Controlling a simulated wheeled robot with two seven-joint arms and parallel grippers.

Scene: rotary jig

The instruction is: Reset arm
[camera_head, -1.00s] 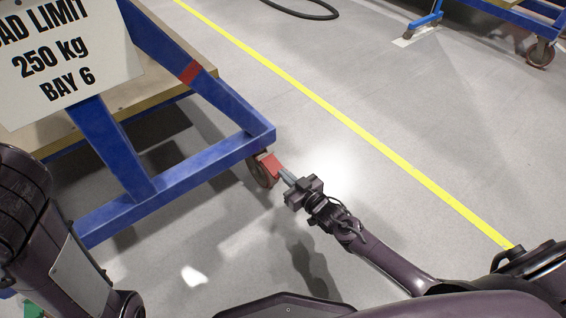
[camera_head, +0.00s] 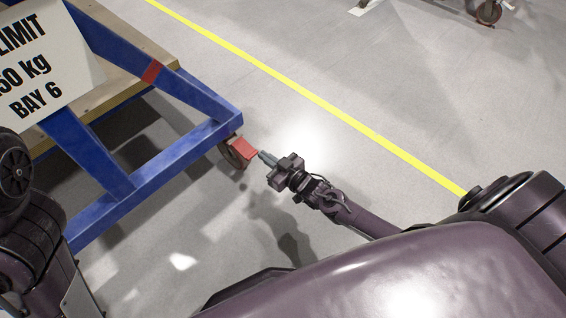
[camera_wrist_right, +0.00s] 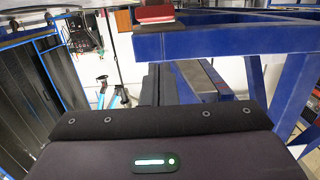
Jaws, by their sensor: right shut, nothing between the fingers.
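My right gripper (camera_head: 262,156) is shut with nothing between its fingers. In the head view its fingertips point up and left, right beside the red pedal (camera_head: 244,149) of a caster wheel (camera_head: 231,156) under the blue cart's corner. I cannot tell whether they touch the pedal.
The blue cart frame (camera_head: 160,172) with a wooden deck and a load limit sign (camera_head: 40,60) fills the upper left. A yellow floor line (camera_head: 330,107) runs diagonally past it. Open grey floor lies to the right. Another caster (camera_head: 489,11) stands at the top right.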

